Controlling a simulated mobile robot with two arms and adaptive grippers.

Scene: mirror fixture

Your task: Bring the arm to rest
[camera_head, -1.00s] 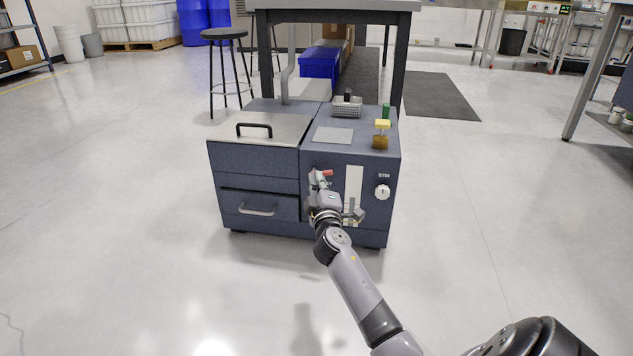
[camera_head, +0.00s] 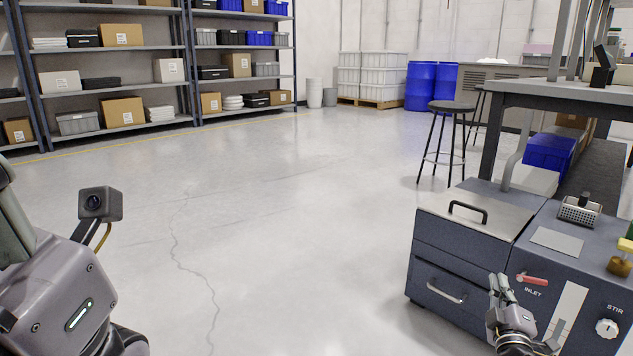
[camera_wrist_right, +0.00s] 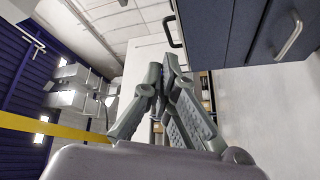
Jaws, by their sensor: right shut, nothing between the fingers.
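My right gripper (camera_head: 497,284) is in front of the blue-grey cabinet's front face (camera_head: 450,262), just left of the red INLET handle (camera_head: 532,280). Its fingers are shut and empty. The red handle lies roughly level and nothing grips it; I cannot tell how far the fingertips are from it. In the right wrist view the closed fingers (camera_wrist_right: 165,82) meet at the middle, with the cabinet (camera_wrist_right: 235,32) at the upper right. My left gripper is not in view; part of my own body shows at the left edge of the head view.
The cabinet carries a lid handle (camera_head: 467,211), a drawer handle (camera_head: 445,291), a wire basket (camera_head: 580,211) and a STIR knob (camera_head: 606,328). A stool (camera_head: 451,107) stands behind it. Shelves (camera_head: 120,90) line the back left. The floor (camera_head: 270,230) between is clear.

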